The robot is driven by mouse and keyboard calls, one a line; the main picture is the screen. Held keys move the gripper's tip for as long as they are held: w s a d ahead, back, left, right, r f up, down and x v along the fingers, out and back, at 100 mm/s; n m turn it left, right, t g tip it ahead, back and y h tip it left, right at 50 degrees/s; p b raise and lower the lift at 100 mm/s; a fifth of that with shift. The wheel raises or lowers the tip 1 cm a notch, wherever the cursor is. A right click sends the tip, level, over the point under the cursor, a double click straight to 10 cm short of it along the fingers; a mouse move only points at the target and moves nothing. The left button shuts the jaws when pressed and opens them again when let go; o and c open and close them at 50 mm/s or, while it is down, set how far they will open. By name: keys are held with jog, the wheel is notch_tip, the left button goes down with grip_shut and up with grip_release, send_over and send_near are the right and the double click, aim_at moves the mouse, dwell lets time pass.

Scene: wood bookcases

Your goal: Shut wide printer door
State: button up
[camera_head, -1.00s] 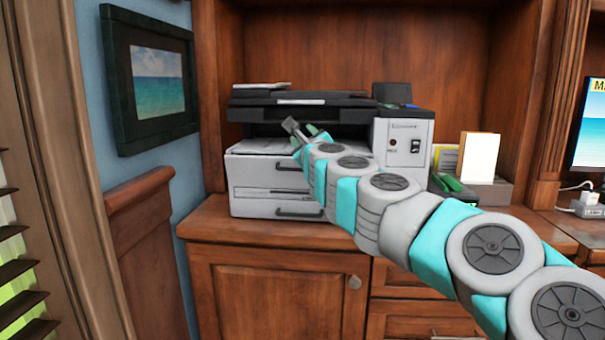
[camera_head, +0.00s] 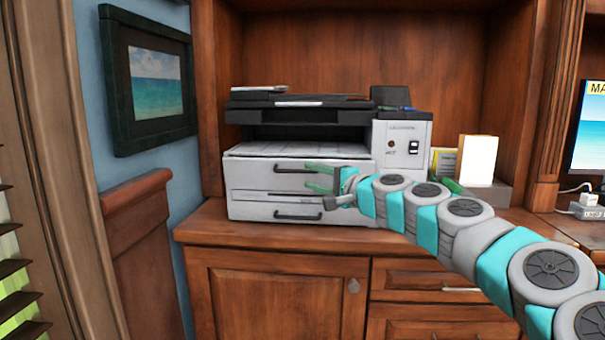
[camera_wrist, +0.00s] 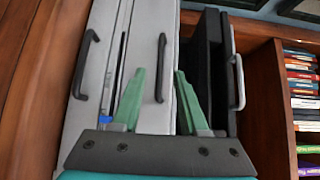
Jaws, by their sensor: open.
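The printer (camera_head: 385,145) stands on the wooden cabinet, with a black top and a pale front. Its wide upper front door (camera_head: 262,174) has a dark handle and sits above a lower front panel (camera_head: 258,207) with its own handle. My gripper (camera_head: 318,178) is open and empty in front of the right part of these fronts. In the wrist view, turned sideways, my green fingers (camera_wrist: 158,85) point at the upper front and its handle (camera_wrist: 161,68) lies between them. A dark gap shows beside the lower panel (camera_wrist: 92,80). I cannot tell whether the fingers touch the printer.
A cabinet top (camera_head: 215,222) runs under the printer, with bare wood at its left. A holder with a white card (camera_head: 478,158) stands right of the printer. A framed picture (camera_head: 155,85) hangs left. Books (camera_wrist: 302,90) show at the right in the wrist view.

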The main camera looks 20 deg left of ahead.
aim_at(298, 172)
jog(key=x, duration=0.3)
jog(key=shift+w+a, duration=0.4)
jog(key=shift+a, duration=0.2)
jog(key=shift+c, duration=0.3)
grip_shut()
dwell(0.8)
